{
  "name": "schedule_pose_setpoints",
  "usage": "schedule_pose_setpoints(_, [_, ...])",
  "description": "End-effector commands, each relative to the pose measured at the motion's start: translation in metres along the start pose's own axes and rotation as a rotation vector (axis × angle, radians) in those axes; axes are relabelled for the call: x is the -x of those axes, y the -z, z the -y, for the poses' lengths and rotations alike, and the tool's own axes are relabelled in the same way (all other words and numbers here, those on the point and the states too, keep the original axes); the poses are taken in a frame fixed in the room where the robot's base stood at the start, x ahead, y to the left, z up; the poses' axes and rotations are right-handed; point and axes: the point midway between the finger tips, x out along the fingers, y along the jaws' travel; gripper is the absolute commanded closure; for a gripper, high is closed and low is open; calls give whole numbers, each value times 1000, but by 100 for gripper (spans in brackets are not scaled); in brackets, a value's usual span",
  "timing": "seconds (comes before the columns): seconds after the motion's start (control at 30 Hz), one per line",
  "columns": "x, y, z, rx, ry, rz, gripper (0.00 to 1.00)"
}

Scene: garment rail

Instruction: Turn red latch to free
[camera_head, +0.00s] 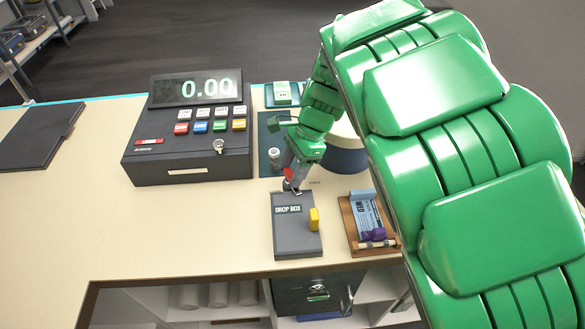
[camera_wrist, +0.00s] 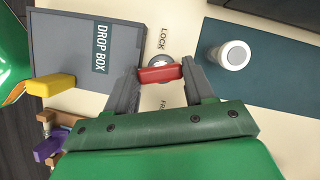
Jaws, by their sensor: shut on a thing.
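The red latch (camera_wrist: 160,73) sits on a round grey pivot between my fingertips in the wrist view; it is a small red bar lying crosswise in that picture. My gripper (camera_wrist: 160,80) is shut on it, with one grey finger at each end. The word LOCK shows above the latch, and letters starting FR show below it, partly hidden by my gripper. In the head view, my gripper (camera_head: 291,182) reaches down behind the drop box, and a bit of the red latch (camera_head: 288,173) shows at the fingers.
The grey drop box (camera_head: 297,236) with a yellow knob (camera_head: 314,219) is close to my gripper. A dark register (camera_head: 188,140) stands to the left. A grey-white cylinder (camera_wrist: 232,55) stands on a dark mat (camera_wrist: 278,63). A wooden tray (camera_head: 354,238) lies to the right.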

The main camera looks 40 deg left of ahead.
Motion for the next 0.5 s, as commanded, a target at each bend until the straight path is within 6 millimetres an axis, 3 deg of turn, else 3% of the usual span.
schedule_pose_setpoints(0.5, [0, 0, 4, 454, -188, -1, 77])
